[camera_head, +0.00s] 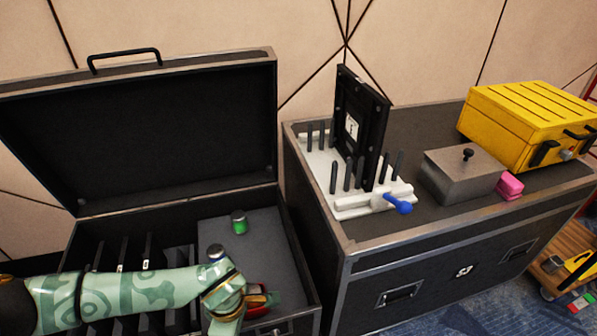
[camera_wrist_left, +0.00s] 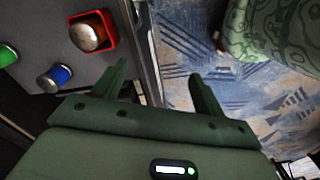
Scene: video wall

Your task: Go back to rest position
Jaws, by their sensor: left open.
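My left arm comes in from the left in the head view, over the open black case (camera_head: 290,230). Its wrist is above the case's front right part, and the fingers are hard to make out there. In the left wrist view my left gripper (camera_wrist_left: 160,85) is open, with nothing between its two green fingers. The fingers point past the case's edge, above the blue patterned carpet (camera_wrist_left: 175,50). My right gripper is not in view.
The case holds a green-topped cylinder (camera_head: 239,223), a blue-topped cylinder (camera_wrist_left: 55,77), a red square holder (camera_wrist_left: 92,32) and several dark panels in slots. Right of it, a second case (camera_head: 430,270) carries a white rack (camera_head: 350,206), a grey box (camera_head: 460,176) and a yellow case (camera_head: 530,120).

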